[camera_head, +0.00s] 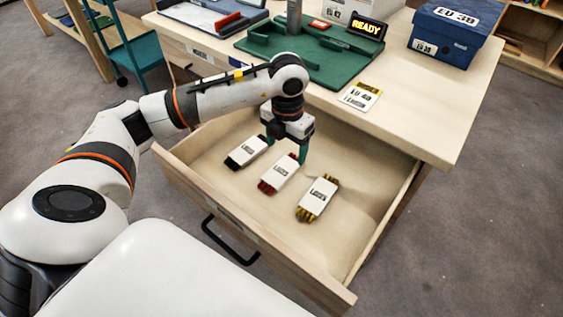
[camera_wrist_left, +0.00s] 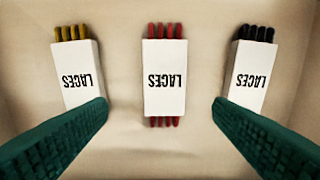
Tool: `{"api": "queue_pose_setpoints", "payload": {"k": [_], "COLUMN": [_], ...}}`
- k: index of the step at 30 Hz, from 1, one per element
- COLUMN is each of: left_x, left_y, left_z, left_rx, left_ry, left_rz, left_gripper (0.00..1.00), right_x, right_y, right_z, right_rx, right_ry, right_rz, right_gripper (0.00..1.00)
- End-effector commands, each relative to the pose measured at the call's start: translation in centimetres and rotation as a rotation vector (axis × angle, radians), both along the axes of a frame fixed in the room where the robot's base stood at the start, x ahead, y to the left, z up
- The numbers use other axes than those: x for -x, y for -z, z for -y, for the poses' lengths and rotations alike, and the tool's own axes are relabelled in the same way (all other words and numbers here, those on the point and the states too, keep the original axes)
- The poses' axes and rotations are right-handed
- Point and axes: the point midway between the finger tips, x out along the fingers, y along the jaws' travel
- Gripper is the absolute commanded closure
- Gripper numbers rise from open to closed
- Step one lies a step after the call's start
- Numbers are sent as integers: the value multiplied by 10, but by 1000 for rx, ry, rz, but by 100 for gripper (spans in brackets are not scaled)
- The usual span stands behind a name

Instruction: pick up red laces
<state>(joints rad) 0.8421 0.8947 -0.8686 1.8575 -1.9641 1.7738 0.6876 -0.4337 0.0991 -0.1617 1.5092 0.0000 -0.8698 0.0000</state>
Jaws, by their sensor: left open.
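The red laces (camera_head: 279,174) lie in an open drawer, wrapped in a white paper band marked LACES. They are the middle of three packs. In the left wrist view the red laces (camera_wrist_left: 165,78) sit centred ahead of the fingers, with red ends showing at both ends of the band. My left gripper (camera_head: 285,150) is open and empty, pointing down above the drawer over the packs. Its green fingers (camera_wrist_left: 165,125) are spread wide to both sides of the red pack, apart from it. My right gripper is not in view.
Black laces (camera_head: 247,151) and yellow-black laces (camera_head: 318,198) lie on either side in the drawer (camera_head: 225,245). Above stands the tabletop (camera_head: 435,110) with a green tray (camera_head: 320,65), a label card (camera_head: 360,96) and a blue box (camera_head: 450,35).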

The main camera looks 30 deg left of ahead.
Motion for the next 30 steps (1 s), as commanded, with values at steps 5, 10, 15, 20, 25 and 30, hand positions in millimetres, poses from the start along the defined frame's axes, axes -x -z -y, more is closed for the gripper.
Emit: {"api": "queue_pose_setpoints", "payload": {"k": [5, 10, 15, 20, 25, 30], "left_x": [0, 0, 2, 1, 1, 1], "left_y": [21, 30, 53, 73, 75, 74], "left_z": [0, -1, -6, -6, -6, -6], "left_rx": [1, 1, 1, 1, 1, 1], "left_ry": [0, -1, 0, 0, 1, 1], "left_rz": [0, 0, -3, 0, 2, 2], "left_gripper": [25, 25, 25, 25, 25, 43], "right_x": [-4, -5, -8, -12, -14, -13], "right_y": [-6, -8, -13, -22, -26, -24], "right_z": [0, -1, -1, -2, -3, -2], "right_rx": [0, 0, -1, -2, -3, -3], "right_ry": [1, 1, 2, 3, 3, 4], "right_rz": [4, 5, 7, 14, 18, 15], "right_gripper": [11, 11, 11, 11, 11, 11]}}
